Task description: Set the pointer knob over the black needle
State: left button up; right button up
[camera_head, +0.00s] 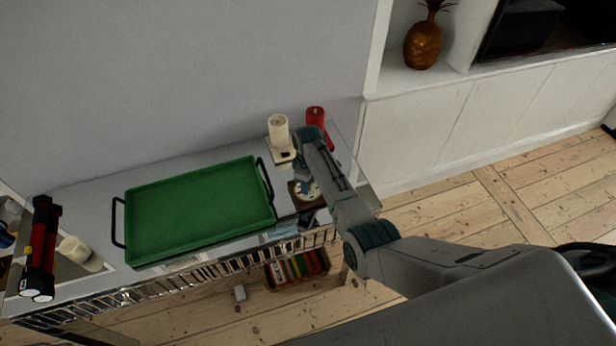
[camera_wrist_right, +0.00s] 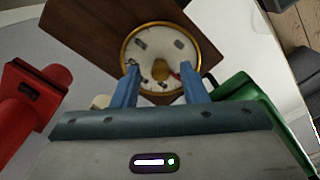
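A round white-faced dial with a brass rim (camera_wrist_right: 173,38) is set on a dark wooden board (camera_wrist_right: 85,22). The dial (camera_head: 306,192) also shows partly in the head view, at the right end of the shelf top, beneath my right wrist. A brass-coloured knob (camera_wrist_right: 160,70) sits on the lower part of the dial face, with a small red mark at its right. I cannot make out the black needle clearly. My right gripper (camera_wrist_right: 160,78) has its two blue fingers apart, one on each side of the knob, with gaps visible. My left gripper is not in view.
A green tray (camera_head: 196,256) with black handles fills the middle of the top. Red-and-black torches (camera_head: 40,245) and a pale candle (camera_head: 75,249) are at the left.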

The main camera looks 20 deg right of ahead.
notch_tip(320, 180, up, 11)
jog(key=b, duration=0.3)
jog(key=shift+f, duration=0.15)
dwell(0.3)
